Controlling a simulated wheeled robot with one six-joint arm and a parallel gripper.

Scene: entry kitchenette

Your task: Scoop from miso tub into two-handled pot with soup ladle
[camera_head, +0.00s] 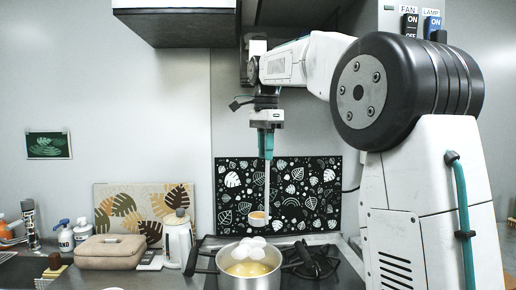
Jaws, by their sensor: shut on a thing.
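My gripper (266,133) points down and is shut on the handle of the soup ladle (267,185). The ladle hangs upright above the two-handled pot (236,284). Its pale bowl (257,222) shows a tan-orange patch inside, perhaps miso. The pot stands on the stove at the bottom centre, with a dark handle at each side. It holds yellowish liquid and several white rounded lumps. The ladle bowl is apart from the pot, above the lumps. I cannot make out the miso tub in this view.
A leaf-patterned dark panel (310,185) stands behind the stove. A black burner grate (318,262) is right of the pot. A range hood (190,20) hangs above.

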